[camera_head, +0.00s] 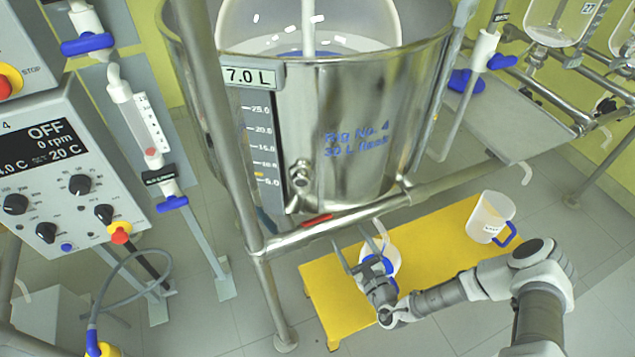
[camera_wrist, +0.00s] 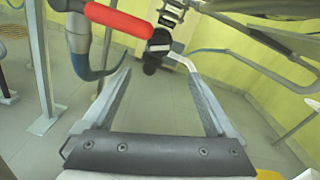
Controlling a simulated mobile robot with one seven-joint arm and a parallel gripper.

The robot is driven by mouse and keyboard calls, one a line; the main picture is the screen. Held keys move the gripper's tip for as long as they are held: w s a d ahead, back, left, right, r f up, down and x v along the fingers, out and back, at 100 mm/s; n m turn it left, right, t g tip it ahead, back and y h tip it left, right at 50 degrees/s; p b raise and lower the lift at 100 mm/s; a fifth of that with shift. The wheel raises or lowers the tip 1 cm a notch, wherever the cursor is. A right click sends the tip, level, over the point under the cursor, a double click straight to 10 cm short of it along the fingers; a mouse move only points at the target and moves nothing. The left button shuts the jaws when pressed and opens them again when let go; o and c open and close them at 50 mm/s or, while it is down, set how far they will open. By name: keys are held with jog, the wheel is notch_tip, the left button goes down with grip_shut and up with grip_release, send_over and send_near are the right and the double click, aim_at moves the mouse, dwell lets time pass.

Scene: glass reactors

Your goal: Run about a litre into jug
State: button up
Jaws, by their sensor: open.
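The steel reactor (camera_head: 345,150), marked Rig No. 4 with a 7.0 L sign (camera_head: 250,76), stands in its frame. A red lever (camera_head: 317,220) shows at its base; a red lever is also large at top left in the wrist view (camera_wrist: 120,20), joined to a dark valve body (camera_wrist: 157,48). A clear jug (camera_head: 490,217) with a blue handle stands on the yellow bench. My gripper (camera_head: 358,242) is open and empty below the reactor, its fingertips (camera_wrist: 160,75) apart and short of the valve. A white round thing with blue (camera_head: 392,262) is partly hidden behind my gripper.
The frame's leg (camera_head: 262,285) and lower rail (camera_head: 350,218) are close to my gripper. The yellow bench (camera_head: 430,245) has bare room between its ends. A control box (camera_head: 50,170) reading OFF, 0 rpm stands at left.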

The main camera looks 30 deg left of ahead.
jog(key=b+x, duration=0.4)
jog(key=x, duration=1.3)
jog(key=shift+w+b, duration=0.1)
jog(key=shift+b, duration=0.2)
jog(key=shift+w+a, duration=0.35)
jog(key=shift+a, duration=0.05)
jog(key=c, duration=1.4)
jog(key=shift+r+m, duration=0.1)
jog(key=shift+m, duration=0.6)
jog(key=shift+m+p, duration=0.45)
jog(key=shift+m, duration=0.35)
